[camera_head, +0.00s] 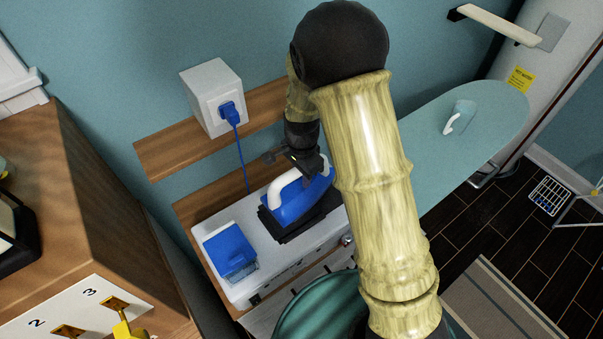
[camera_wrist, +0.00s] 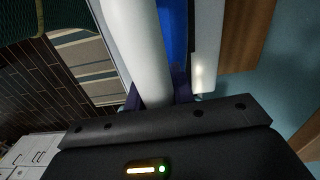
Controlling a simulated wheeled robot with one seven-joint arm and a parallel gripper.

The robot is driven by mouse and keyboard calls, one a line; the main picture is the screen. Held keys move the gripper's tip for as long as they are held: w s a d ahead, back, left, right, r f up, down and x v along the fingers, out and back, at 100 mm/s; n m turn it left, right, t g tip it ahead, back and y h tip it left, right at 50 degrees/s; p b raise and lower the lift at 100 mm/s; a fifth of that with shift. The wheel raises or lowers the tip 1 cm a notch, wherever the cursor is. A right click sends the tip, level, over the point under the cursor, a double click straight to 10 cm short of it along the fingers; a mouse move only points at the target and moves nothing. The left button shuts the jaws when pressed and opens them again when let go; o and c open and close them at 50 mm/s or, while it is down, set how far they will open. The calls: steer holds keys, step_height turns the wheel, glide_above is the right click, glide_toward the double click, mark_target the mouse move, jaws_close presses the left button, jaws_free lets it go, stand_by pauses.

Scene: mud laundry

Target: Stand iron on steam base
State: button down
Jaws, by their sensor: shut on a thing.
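The blue iron (camera_head: 304,203) with a white handle (camera_head: 281,187) is at the steam base, over its dark rest (camera_head: 274,229). I cannot tell whether it touches the rest. The steam base (camera_head: 247,290) is a white box with a blue tank (camera_head: 229,249) at its left end. My gripper (camera_head: 309,166) reaches down behind the handle and is shut on the iron; the exact grip is partly hidden. In the wrist view the white handle (camera_wrist: 136,45) and blue body (camera_wrist: 173,30) lie close in front of the gripper. My arm hides the base's right end.
A white wall box (camera_head: 208,90) has a blue plug and cord above the base. A wooden cabinet (camera_head: 70,200) stands at left. Dark tiled floor (camera_head: 480,205) is visible at right.

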mark_target(301, 185)
steer(key=shift+w+f+b, duration=0.1)
steer(key=shift+f+b, duration=1.85)
steer(key=shift+f, duration=0.8)
steer(key=c, duration=1.1)
jaws_free()
steer(key=shift+f, duration=0.15)
steer(key=shift+s+r, duration=0.25)
steer(key=r+b, duration=0.2)
steer(key=r, duration=1.5)
steer(key=shift+w, duration=0.2)
steer(key=shift+r, duration=0.1)
